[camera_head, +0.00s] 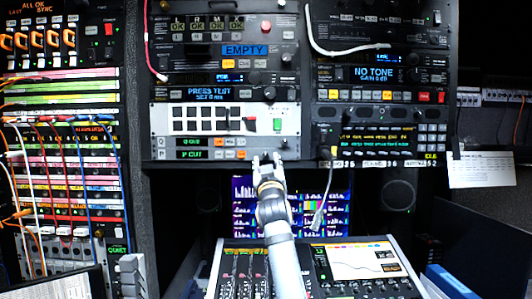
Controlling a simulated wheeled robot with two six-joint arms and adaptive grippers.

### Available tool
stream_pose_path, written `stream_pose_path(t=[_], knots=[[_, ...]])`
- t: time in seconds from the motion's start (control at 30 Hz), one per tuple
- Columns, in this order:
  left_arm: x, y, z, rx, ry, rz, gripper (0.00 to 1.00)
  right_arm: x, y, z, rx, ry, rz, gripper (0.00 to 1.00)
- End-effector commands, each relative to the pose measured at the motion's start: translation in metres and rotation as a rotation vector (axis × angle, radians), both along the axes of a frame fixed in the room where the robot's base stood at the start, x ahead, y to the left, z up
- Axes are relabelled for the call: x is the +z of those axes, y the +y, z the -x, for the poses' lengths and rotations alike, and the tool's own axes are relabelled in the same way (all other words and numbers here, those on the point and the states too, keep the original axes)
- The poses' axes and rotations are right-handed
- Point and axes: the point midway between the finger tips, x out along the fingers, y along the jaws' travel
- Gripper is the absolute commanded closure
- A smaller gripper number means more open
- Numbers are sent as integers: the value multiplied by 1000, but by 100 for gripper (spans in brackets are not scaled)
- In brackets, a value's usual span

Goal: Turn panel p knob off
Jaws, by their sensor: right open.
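Panel P (193,155) is the lower of two narrow rows at the bottom of the middle rack. Its small green display reads "P CUT", and small buttons sit to its right. The row above, panel Q (191,142), has a green display that looks like "0 dB" and a small dark knob (284,143) at its right end. My right gripper (266,157) is open in front of the right end of panel P. It covers the spot where a knob of that row could be, so I cannot see that knob or tell whether the gripper touches it. My left gripper is not in view.
A mixing desk (335,281) and a monitor (250,222) lie below, partly behind my right arm. A cable with a plug (320,215) hangs right of the gripper. A patch bay (62,170) with loose cables stands at the left. A white card (482,170) hangs at the right.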

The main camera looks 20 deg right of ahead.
Motion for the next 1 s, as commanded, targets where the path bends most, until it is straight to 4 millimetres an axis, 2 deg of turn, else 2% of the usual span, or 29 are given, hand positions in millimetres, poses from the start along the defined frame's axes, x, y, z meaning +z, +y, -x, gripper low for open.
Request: stream_pose_path(t=[0.03,0.2,0.47,0.8,1.0], knots=[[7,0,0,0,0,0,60,6,-1,-7,-1,1,1,57],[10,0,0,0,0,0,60,9,-4,-19,0,0,0,57],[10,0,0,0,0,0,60,8,-4,-21,0,0,-1,57],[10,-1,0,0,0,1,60,8,-4,-21,2,0,-1,100],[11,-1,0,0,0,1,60,8,-4,-21,0,2,3,100]])
